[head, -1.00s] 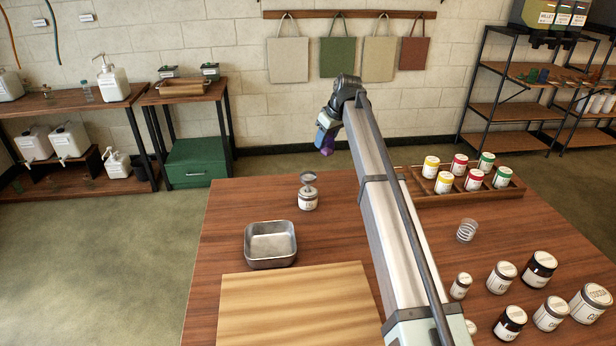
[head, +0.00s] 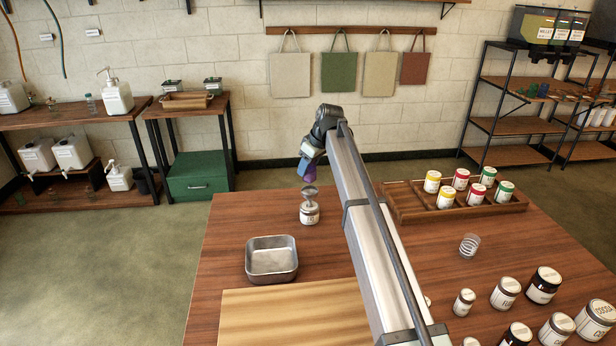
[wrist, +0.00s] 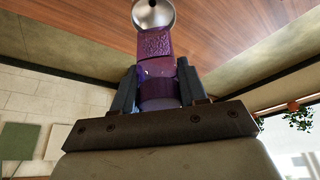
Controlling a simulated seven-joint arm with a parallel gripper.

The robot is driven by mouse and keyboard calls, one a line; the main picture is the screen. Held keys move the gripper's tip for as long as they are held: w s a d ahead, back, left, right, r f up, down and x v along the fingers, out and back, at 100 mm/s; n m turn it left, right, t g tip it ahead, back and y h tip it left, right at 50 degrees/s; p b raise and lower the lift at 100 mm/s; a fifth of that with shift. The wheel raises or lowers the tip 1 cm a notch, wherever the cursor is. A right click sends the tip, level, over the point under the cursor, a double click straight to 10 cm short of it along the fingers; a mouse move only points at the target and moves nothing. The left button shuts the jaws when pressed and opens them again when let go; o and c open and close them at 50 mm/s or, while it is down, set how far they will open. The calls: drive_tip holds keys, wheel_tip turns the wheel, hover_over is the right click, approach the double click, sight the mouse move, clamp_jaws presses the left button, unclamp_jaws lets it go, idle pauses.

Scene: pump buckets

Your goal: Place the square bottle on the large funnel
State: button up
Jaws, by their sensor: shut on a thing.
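A purple see-through bottle with a square, embossed body (wrist: 155,48) is held between the two fingers of my gripper (wrist: 158,88). In the head view the bottle (head: 304,172) hangs tilted below my gripper (head: 309,156). A metal funnel (head: 309,190) sits on a white labelled jar (head: 309,214) near the table's far edge. The bottle appears just above the funnel in the head view; I cannot tell the gap. In the wrist view a round metal piece with a dark hole, apparently the funnel (wrist: 153,13), shows at the bottle's far end.
A metal pan (head: 271,260) and a pale wooden board (head: 290,318) lie nearer on the wooden table (head: 226,222). A wooden tray (head: 405,205) with several lidded jars stands right of my arm. A clear ribbed cup (head: 469,245) and several jars stand at right.

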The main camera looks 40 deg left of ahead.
sight(308, 175)
drive_tip(key=shift+f, duration=1.85)
drive_tip(key=shift+f, duration=0.15)
drive_tip(key=o, duration=1.1)
drive_tip(key=v, duration=1.2)
